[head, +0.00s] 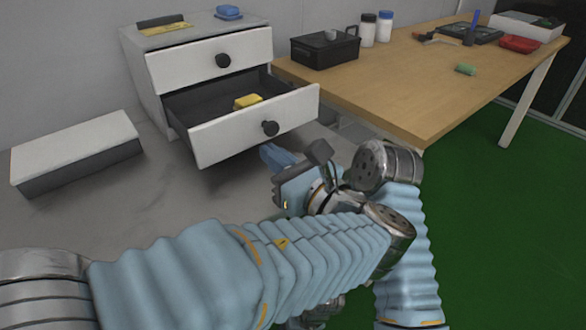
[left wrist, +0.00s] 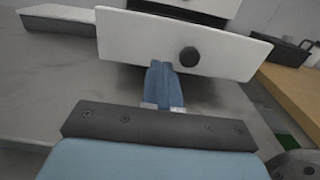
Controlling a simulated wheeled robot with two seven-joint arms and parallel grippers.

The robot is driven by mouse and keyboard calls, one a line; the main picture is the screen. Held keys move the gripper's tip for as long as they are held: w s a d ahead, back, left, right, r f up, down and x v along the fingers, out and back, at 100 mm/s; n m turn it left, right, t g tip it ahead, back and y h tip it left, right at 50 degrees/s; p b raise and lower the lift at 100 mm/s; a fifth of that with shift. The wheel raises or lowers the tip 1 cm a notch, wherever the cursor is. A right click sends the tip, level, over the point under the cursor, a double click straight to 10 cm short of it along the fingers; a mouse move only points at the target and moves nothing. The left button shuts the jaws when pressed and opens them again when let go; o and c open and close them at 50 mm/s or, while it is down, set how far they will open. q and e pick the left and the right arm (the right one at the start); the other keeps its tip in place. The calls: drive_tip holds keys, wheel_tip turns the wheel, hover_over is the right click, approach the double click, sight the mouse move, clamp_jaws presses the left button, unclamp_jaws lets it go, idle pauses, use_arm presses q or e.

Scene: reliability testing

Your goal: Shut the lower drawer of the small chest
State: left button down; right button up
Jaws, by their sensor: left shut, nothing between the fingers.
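The small chest (head: 143,75) is grey-white and stands at the back left. Its lower drawer (head: 225,138) is pulled well out, with a round black knob (head: 270,128) on its white front. A yellow block (head: 248,101) lies inside it. The upper drawer (head: 190,68) looks shut. My left gripper (head: 268,151) is shut and empty, just in front of the lower drawer's front, below the knob. In the left wrist view its blue fingers (left wrist: 163,68) overlap the front's lower edge, left of the knob (left wrist: 188,57). I cannot tell whether they touch it. My right gripper is not in view.
A white-topped box (head: 75,150) lies left of the chest. A wooden table (head: 420,88) to the right holds a black bin (head: 325,50), two bottles and tools. A blue item (head: 228,12) and a yellow item (head: 165,29) lie on the chest. Green floor is clear at right.

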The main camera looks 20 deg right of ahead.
use_arm(q)
drive_tip(key=x, duration=0.6)
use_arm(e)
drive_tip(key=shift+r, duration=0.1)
use_arm(q)
drive_tip(key=shift+w+a+r+p, duration=0.1)
drive_tip(key=shift+w+p, duration=0.3)
drive_tip(key=shift+w, duration=0.05)
drive_tip(key=p, duration=0.2)
approach(213, 115)
drive_tip(key=r, duration=0.2)
drive_tip(key=shift+w+a+r, duration=0.15)
drive_tip(key=shift+w+r, duration=0.15)
drive_tip(key=shift+w, duration=0.05)
drive_tip(key=p+x, duration=0.1)
drive_tip(key=x, duration=0.7)
drive_tip(key=shift+w+f, duration=0.2)
drive_tip(key=shift+w+a, duration=0.1)
drive_tip(key=shift+w, duration=0.1)
drive_tip(key=shift+w+a+r, duration=0.15)
drive_tip(key=shift+r, duration=0.05)
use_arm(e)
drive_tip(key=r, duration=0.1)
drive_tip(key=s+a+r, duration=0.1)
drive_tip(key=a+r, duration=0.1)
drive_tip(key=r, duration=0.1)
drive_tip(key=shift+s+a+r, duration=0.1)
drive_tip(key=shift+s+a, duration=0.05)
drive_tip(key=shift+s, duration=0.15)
